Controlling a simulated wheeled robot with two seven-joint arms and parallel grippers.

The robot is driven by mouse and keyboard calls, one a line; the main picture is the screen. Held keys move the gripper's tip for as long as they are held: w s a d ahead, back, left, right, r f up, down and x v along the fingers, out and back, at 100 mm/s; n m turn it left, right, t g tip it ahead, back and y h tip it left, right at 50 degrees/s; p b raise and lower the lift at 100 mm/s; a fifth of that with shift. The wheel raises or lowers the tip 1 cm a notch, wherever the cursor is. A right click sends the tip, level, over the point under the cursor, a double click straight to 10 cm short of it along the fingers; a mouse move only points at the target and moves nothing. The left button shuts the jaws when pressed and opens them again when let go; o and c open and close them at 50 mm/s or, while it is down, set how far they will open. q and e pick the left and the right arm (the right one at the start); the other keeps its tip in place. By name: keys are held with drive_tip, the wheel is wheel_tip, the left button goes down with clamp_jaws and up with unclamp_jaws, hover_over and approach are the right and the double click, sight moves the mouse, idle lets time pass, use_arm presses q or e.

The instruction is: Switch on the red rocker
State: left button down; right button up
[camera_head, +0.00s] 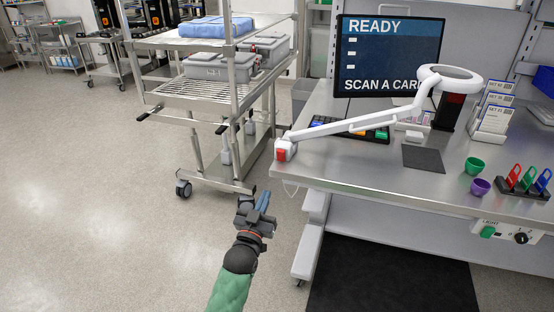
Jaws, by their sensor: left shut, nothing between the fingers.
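The red rocker (281,155) is a small red switch on the front of a white box (286,146) at the left front corner of the steel bench. The white jointed lamp arm (360,121) rises from this box to a ring head. My left gripper (264,200) is shut and empty, below and a little left of the red rocker, apart from it and in front of the bench's left end. Whether the rocker is on or off is too small to tell. My right gripper does not show.
The steel bench (400,182) carries a monitor (389,52) reading "READY, SCAN A CARD", a keyboard, green and purple cups, and card racks. A panel with a green switch (488,232) and black knob hangs under its front edge. A wire cart (190,95) stands left; floor is clear at left.

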sight(281, 153)
use_arm(q)
drive_tip(key=shift+a+r, duration=0.1)
drive_tip(key=shift+r, duration=0.05)
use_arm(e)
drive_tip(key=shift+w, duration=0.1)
use_arm(q)
drive_tip(key=shift+r, duration=0.1)
